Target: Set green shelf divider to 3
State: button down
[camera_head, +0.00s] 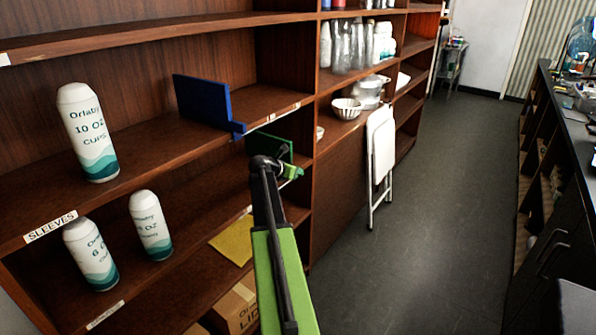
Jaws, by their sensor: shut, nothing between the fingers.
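The green shelf divider (262,144) stands on the middle shelf near its right end, partly hidden behind my arm. Its small green front tab (293,171) sits at the shelf's front edge. My black gripper (281,161) is at the divider's front, right beside the tab. Its fingers are shut and appear empty. I cannot tell whether they touch the divider. Any number marks along this shelf edge are hidden or too small to read.
A blue divider (203,101) stands on the shelf above, with a cup sleeve (87,133) to its left. Two more sleeves stand on the middle shelf. A folded white chair (381,150) leans right. The aisle floor is clear.

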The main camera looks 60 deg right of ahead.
jog(key=shift+s+d+r, duration=0.1)
jog(key=shift+d+r, duration=0.05)
jog(key=shift+d, duration=0.3)
jog(key=p+v, duration=0.5)
jog(key=v, duration=0.5)
jog(key=shift+a, duration=0.4)
